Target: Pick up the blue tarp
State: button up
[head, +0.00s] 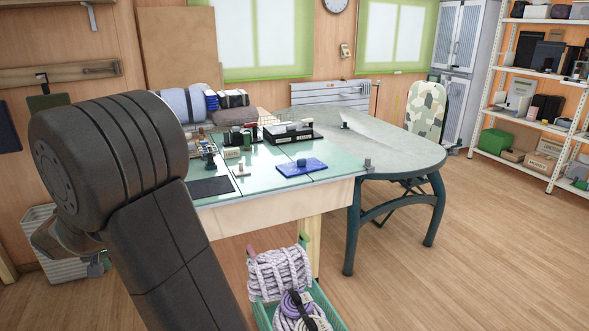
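No thing in view is clearly a blue tarp. A pale blue-grey rolled bundle (184,104) lies at the back left, behind the table; I cannot tell whether it is the tarp. A flat bright blue piece (301,168) with a small dark blue lump on it lies near the table's front edge. The green crate (333,311) on the floor holds coiled white and purple ropes (280,274). My arm fills the left foreground. What seems to be my gripper (96,266) shows partly behind it, low at the left, away from these things. Its fingers cannot be made out.
The glass-topped table (345,176) carries small bottles, boxes and a dark mat (211,187). A grey rounded table (385,150) adjoins it. A pale slatted basket (45,265) stands at the left. Shelves (549,75) line the right. The right floor is clear.

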aim_at(303, 166)
jog(key=i+l, duration=0.1)
jog(key=l, duration=0.4)
jog(key=i+l, duration=0.1)
jog(key=l, duration=0.4)
jog(key=i+l, duration=0.1)
jog(key=l, duration=0.4)
jog(key=i+l, duration=0.1)
jog(key=l, duration=0.35)
jog(key=i+l, duration=0.1)
jog(key=l, duration=0.4)
jog(key=i+l, duration=0.55)
jog(key=l, duration=0.15)
jog(key=i+l+u, duration=0.1)
jog(key=i+l, duration=0.5)
jog(key=i+j, duration=0.85)
jog(key=i, duration=0.2)
